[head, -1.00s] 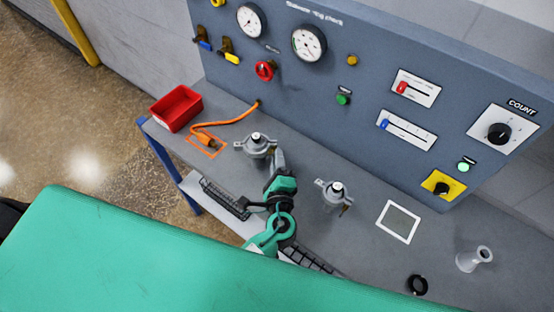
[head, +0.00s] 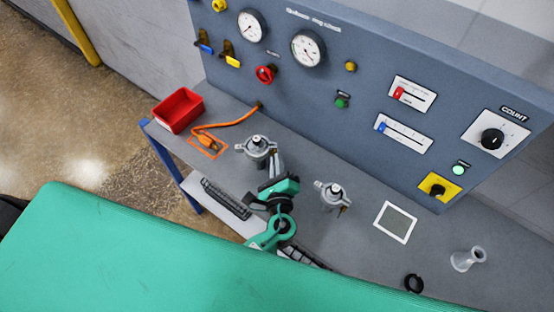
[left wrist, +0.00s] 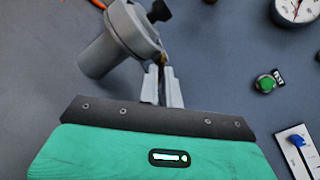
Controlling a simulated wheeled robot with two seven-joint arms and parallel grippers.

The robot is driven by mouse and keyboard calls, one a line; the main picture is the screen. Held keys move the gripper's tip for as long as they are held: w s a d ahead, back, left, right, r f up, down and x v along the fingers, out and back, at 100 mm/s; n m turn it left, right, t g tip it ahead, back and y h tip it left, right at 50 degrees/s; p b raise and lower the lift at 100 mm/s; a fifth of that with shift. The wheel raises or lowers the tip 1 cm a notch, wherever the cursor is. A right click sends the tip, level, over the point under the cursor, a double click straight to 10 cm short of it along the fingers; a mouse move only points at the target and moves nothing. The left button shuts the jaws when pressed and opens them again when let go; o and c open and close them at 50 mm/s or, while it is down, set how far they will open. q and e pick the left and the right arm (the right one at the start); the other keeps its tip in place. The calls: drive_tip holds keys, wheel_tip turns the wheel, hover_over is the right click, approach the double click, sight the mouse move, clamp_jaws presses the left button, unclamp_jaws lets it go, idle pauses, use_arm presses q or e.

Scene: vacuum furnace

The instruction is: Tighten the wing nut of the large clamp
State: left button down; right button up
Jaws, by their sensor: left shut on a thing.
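I cannot tell by size which is the large one. My left gripper (head: 274,160) is at the right side of the left clamp. In the left wrist view the clamp (left wrist: 103,56) is at upper left, and the gripper's fingers (left wrist: 162,72) are close together on a small brass wing nut (left wrist: 163,58) at its edge, mostly hidden by the fingers. My right gripper is not in view.
A white-framed square (head: 396,222), a black ring (head: 414,283) and a clear flask (head: 467,259) are at right. The control panel (head: 300,85) rises behind.

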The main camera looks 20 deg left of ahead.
use_arm(q)
drive_tip(key=m+p, duration=0.3)
drive_tip(key=m, duration=0.2)
drive_tip(key=shift+r, duration=0.15)
drive_tip(key=shift+a+m+p, duration=0.1)
drive_tip(key=shift+m+p, duration=0.95)
drive_tip(key=shift+m, duration=0.75)
drive_tip(key=shift+f, duration=0.2)
drive_tip(key=c, duration=1.6)
unclamp_jaws()
drive_tip(key=shift+s, duration=0.1)
